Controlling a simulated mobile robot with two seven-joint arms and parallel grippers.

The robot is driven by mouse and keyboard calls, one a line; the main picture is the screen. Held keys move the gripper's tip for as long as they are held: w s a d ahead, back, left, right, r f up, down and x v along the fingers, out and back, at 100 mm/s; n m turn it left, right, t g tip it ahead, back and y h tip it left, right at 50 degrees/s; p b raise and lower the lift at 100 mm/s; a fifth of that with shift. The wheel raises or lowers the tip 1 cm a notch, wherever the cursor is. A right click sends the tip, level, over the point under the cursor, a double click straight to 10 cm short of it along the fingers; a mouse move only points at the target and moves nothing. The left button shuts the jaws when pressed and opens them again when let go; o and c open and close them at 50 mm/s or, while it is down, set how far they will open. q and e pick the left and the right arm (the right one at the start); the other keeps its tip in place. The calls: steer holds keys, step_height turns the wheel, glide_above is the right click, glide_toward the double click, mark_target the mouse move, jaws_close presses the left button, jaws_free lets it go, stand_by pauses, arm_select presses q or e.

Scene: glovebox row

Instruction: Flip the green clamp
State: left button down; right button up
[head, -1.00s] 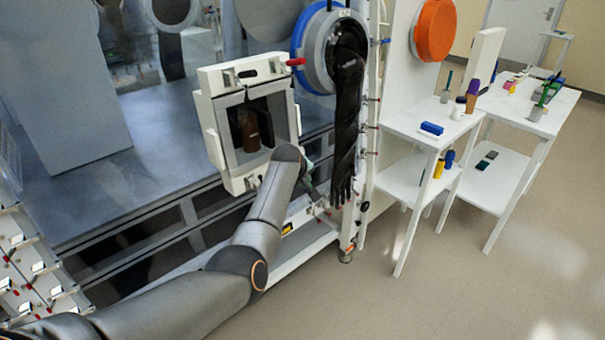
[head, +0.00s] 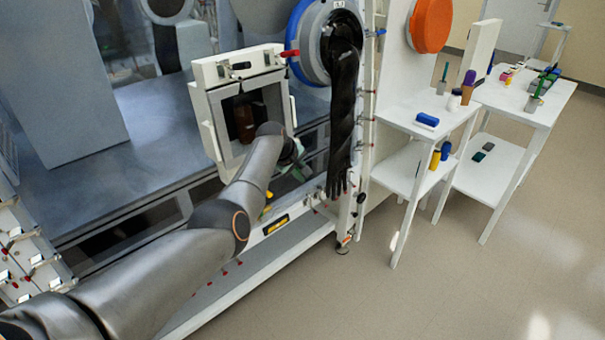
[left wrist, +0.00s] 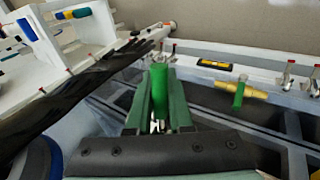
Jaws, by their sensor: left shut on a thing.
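The green clamp's handle (left wrist: 159,85) stands between the fingers of my left gripper (left wrist: 159,98) in the left wrist view. The gripper is shut on it. The clamp's metal lower part shows only slightly between the fingers. In the head view my left gripper (head: 296,168) is beside the lower right corner of the white-framed open port (head: 201,108), largely hidden by my own forearm. The clamp cannot be made out clearly there. My right gripper is in neither view.
A black glove (head: 342,130) hangs just right of my left gripper; it crosses the left wrist view (left wrist: 75,95). A yellow bar with a green upright piece (left wrist: 240,95) lies to the right there. White side tables (head: 400,112) stand at right.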

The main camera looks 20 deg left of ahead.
arm_select(q)
steer(key=shift+w+a+r+t, duration=0.3)
steer(key=shift+a+r, duration=0.05)
steer(key=shift+r, duration=0.3)
steer(key=c, duration=0.9)
jaws_free()
steer(key=shift+a, duration=0.1)
steer(key=shift+o, duration=0.3)
steer(key=shift+f, duration=0.1)
steer(key=shift+s, duration=0.1)
steer(key=d+p+v, duration=0.1)
steer(key=p+v, duration=0.1)
steer(key=v, duration=1)
steer(key=shift+a, duration=0.3)
steer(key=shift+s, duration=0.1)
steer(key=shift+c, duration=0.3)
